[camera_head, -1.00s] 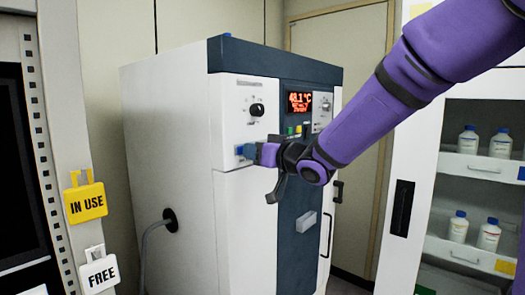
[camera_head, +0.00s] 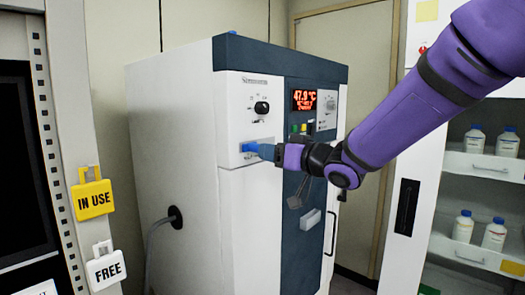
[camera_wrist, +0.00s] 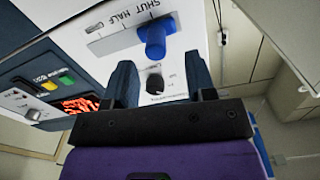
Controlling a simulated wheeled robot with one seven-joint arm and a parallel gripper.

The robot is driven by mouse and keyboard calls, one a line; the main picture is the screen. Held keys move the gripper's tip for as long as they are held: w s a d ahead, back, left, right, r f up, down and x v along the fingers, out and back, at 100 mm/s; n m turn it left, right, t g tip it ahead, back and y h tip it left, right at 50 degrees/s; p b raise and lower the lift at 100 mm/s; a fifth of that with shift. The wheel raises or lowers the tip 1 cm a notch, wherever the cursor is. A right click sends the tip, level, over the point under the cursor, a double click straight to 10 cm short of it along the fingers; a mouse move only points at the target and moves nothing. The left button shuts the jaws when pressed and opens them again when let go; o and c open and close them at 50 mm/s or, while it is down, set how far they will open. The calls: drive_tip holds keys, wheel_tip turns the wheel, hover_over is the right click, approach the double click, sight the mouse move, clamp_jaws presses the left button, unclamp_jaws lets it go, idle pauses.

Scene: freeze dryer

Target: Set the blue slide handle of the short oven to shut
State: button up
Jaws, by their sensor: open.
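The oven (camera_head: 180,150) is a white cabinet with a dark blue top band and panel. Its blue slide handle (camera_head: 250,146) sits at the left of the front, below a black knob. In the wrist view the blue handle (camera_wrist: 155,40) stands at the SHUT end of its grey scale, with HALF lying to the left. My gripper (camera_head: 270,151) is just right of the handle in the head view. In the wrist view my gripper (camera_wrist: 162,72) is open and empty; the handle lies just beyond the gap between the fingertips, apparently clear of both.
A black knob (camera_wrist: 155,84) shows between my fingers in the wrist view. A red display (camera_head: 304,100) and coloured buttons sit on the dark panel. Yellow IN USE (camera_head: 93,199) and white FREE (camera_head: 107,268) tags hang at left. Bottle shelves (camera_head: 480,166) stand at right.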

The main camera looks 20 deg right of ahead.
drive_tip(key=v, duration=0.5)
drive_tip(key=shift+s+d, duration=0.15)
drive_tip(key=shift+s, duration=0.15)
drive_tip(key=s+d+f+m+g+h, duration=0.2)
drive_tip(key=s+d+m+h, duration=0.3)
drive_tip(key=s+d+h, duration=0.4)
drive_tip(key=s+f+g, duration=0.2)
drive_tip(key=s+g, duration=0.2)
drive_tip(key=s, duration=0.3)
drive_tip(key=s+a+f+g+h, duration=0.1)
drive_tip(key=s+f+g, duration=0.2)
drive_tip(key=s, duration=0.5)
drive_tip(key=shift+s+g, duration=0.15)
drive_tip(key=shift+g, duration=0.25)
